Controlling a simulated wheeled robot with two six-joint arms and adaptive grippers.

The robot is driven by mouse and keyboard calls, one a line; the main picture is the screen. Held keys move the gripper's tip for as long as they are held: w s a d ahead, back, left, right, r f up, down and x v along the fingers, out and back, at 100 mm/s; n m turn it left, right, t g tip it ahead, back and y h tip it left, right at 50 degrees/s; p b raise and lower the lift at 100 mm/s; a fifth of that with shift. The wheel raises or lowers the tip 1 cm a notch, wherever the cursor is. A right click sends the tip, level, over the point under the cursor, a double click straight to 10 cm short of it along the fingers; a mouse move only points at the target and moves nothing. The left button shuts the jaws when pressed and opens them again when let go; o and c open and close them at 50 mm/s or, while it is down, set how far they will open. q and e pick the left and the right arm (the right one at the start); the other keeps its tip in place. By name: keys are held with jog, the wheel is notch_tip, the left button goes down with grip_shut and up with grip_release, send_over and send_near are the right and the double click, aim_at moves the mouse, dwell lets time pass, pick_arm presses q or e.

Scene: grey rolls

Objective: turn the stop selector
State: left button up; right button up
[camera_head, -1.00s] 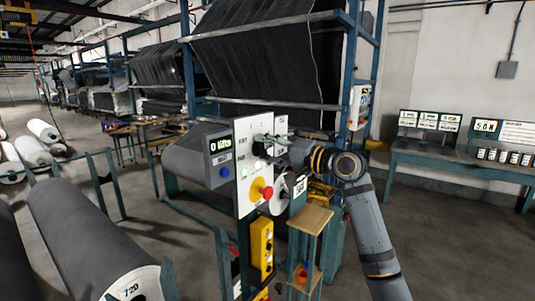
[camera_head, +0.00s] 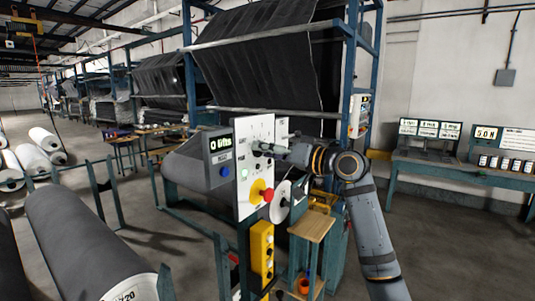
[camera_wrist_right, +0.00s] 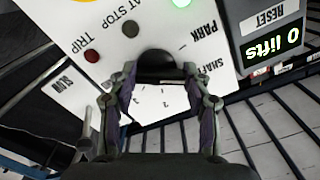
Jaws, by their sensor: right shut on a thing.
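The fingers and palm hide part of the dial, and the knob's pointer cannot be made out. My left gripper is not in view.
A display reading "0 lifts" (camera_head: 220,144) sits left of the panel, above a blue button. A red knob on a yellow disc (camera_head: 265,192) is below my gripper. A wooden-topped stand (camera_head: 311,225) is at the lower right. Large grey rolls (camera_head: 85,245) lie at left.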

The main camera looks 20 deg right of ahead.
jog(key=shift+f, duration=0.2)
dwell(0.4)
jog(key=o, duration=1.2)
jog(key=shift+r, duration=0.1)
jog(key=shift+c, duration=0.2)
jog(key=shift+d, duration=0.1)
jog(key=v, duration=1.2)
